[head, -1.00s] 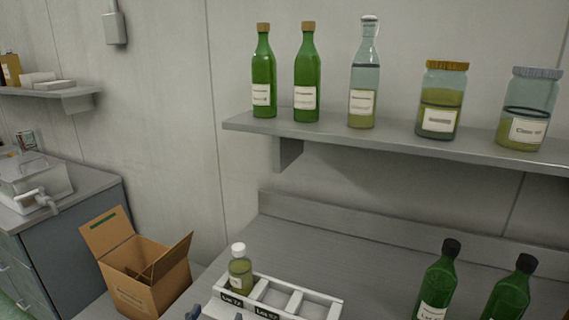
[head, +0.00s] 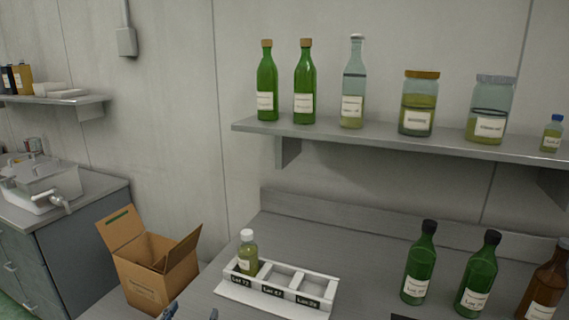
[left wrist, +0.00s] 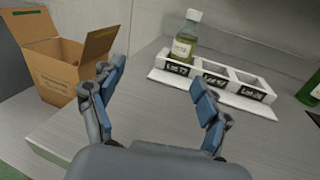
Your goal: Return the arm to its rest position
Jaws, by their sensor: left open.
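My left gripper (left wrist: 158,95) is open and empty in the left wrist view, its two blue-padded fingers apart above the grey bench. In the head view only its fingertips (head: 190,313) show at the bottom edge. In front of it stands a white rack (head: 272,290) with labelled compartments, also in the left wrist view (left wrist: 222,92). A small bottle of green oil with a white cap (head: 248,256) stands upright in the rack's left compartment; it also shows in the left wrist view (left wrist: 186,38). The other two compartments look empty. My right gripper is not in view.
An open cardboard box (head: 150,275) stands left of the rack. Green bottles (head: 420,265) and a brown bottle (head: 545,285) stand at the bench's right. A wall shelf (head: 390,138) holds several bottles and jars above. A metal container with a tap (head: 40,185) is at far left.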

